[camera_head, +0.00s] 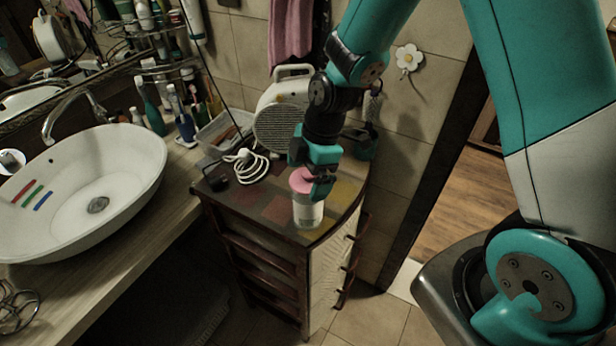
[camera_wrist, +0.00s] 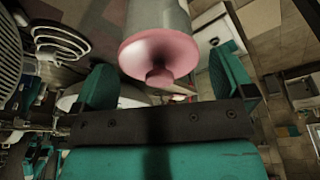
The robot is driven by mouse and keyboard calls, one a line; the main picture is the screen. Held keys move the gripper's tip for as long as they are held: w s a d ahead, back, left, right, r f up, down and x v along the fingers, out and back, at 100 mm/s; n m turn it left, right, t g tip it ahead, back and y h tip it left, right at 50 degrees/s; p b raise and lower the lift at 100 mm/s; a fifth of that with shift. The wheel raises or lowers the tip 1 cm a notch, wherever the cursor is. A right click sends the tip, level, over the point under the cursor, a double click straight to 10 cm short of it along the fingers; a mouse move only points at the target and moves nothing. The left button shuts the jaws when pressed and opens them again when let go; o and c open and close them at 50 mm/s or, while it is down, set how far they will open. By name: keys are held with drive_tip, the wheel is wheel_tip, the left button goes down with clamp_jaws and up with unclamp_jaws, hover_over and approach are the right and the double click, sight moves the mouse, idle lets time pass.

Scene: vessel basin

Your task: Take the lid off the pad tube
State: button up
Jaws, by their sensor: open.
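The pad tube (camera_head: 308,213) stands upright near the front corner of the small cabinet, its body whitish and translucent. Its pink lid (camera_head: 301,180) is on top. In the wrist view the lid (camera_wrist: 138,55) shows a round knob at its middle, with the pale tube body (camera_wrist: 155,16) beyond it. My gripper (camera_head: 314,178) is at the lid's height, partly in front of its right side. In the wrist view my gripper (camera_wrist: 166,82) is open, its two teal fingers apart with the knob between them in the picture. I cannot tell whether either finger touches the lid.
The cabinet top (camera_head: 275,208) also bears a white heater (camera_head: 279,128), a coiled white cable (camera_head: 247,166) and a clear bin (camera_head: 222,130). A white basin (camera_head: 85,190) is on the counter at left. The doorway at right is beside the cabinet.

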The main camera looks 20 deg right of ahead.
drive_tip(key=c, duration=0.8)
drive_tip(key=shift+r, duration=0.15)
wheel_tip(320, 180, up, 19)
drive_tip(key=b, duration=0.4)
drive_tip(key=m+t+b, duration=0.2)
drive_tip(key=m+b, duration=0.6)
drive_tip(key=b, duration=0.1)
hover_over(333, 196)
drive_tip(key=shift+h, duration=0.4)
drive_tip(key=f, duration=2.7)
drive_tip(key=shift+s+d+f, duration=0.25)
drive_tip(key=shift+s+f, duration=0.05)
drive_tip(key=shift+f, duration=0.1)
drive_tip(key=shift+f+p, duration=0.4)
drive_tip(key=shift+f, duration=1.7)
